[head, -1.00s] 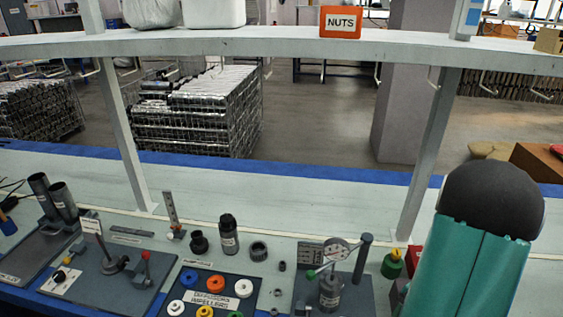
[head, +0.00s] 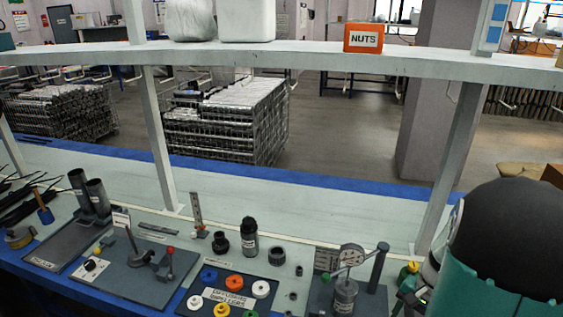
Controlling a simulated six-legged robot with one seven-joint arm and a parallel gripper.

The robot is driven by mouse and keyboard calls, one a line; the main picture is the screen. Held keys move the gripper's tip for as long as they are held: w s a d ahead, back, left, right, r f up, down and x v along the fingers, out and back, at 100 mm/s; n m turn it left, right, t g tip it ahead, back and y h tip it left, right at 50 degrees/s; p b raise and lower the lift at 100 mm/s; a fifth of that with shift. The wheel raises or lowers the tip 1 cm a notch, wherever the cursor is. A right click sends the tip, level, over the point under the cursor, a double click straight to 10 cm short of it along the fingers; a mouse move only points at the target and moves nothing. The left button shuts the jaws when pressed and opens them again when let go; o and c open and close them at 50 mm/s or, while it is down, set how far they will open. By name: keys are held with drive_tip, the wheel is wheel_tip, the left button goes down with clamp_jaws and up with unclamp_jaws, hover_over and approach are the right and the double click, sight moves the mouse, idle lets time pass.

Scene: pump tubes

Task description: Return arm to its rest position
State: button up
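Part of my arm, a teal link with a black domed joint (head: 515,240), fills the lower right of the head view. Some grey and white parts of it show at its left edge, beside the bench fixtures. My gripper is not in view, so I cannot see whether it holds anything.
The bench holds two dark tubes (head: 97,197), a black bottle (head: 249,238), a mat with coloured impellers (head: 232,297) and a dial-gauge fixture (head: 345,290) close to my arm. A shelf (head: 250,52) with an orange NUTS box (head: 366,38) crosses above. The rear bench strip is clear.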

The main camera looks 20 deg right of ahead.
drive_tip(key=w+a+r+n+t+h, duration=0.35)
drive_tip(key=a+r+n, duration=0.55)
drive_tip(key=a+r, duration=0.9)
drive_tip(key=s+a+r+n+t, duration=0.2)
drive_tip(key=s+a+r+n, duration=0.1)
drive_tip(key=a, duration=0.5)
drive_tip(key=shift+s+a+r+t+y, duration=0.2)
drive_tip(key=shift+a+r+t+y, duration=0.05)
drive_tip(key=shift+r+t+y, duration=0.1)
